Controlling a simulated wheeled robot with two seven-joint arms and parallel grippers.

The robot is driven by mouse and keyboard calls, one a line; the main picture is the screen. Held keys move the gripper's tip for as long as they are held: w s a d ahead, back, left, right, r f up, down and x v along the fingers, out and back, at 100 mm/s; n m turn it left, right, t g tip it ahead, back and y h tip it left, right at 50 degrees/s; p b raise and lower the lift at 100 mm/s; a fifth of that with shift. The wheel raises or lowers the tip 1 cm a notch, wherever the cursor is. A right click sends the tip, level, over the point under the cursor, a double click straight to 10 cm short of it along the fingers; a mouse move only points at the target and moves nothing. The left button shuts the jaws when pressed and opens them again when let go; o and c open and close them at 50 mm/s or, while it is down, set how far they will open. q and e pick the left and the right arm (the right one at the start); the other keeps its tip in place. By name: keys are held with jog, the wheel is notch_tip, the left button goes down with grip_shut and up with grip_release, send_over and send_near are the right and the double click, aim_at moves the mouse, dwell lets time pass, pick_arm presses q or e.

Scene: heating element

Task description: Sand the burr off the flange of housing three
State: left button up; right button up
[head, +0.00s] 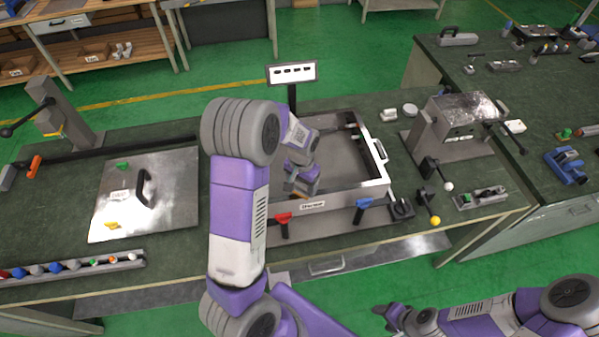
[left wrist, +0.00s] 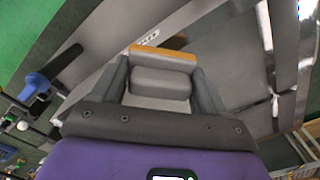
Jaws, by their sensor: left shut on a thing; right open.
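My left gripper (head: 300,188) reaches down into an open metal box (head: 375,193) in the middle of the bench. In the left wrist view the gripper (left wrist: 162,75) is shut on a grey block with an orange-brown edge (left wrist: 163,52), which looks like a sanding block. The block is over the box's grey floor; whether it touches anything is unclear. I cannot pick out housing three, its flange or a burr; my left arm hides part of the box. My right gripper (head: 386,317) is open and low at the bottom, in front of the bench.
A red-handled clamp (head: 283,218) and a blue-handled clamp (head: 363,203) sit at the box's front edge. A lid plate (head: 170,190) with a black handle lies left. A metal machine (head: 460,120) stands right. A labelled sign (head: 292,72) rises behind the box.

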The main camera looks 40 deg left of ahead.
pick_arm(q)
jog(key=shift+w+r+p, duration=0.15)
jog(key=shift+r+p, duration=0.35)
jog(key=shift+r, duration=0.4)
notch_tip(320, 180, up, 2)
jog(key=shift+r+p, duration=0.15)
jog(key=shift+p, duration=0.7)
jog(key=shift+r+p, duration=0.5)
jog(key=shift+r, duration=0.15)
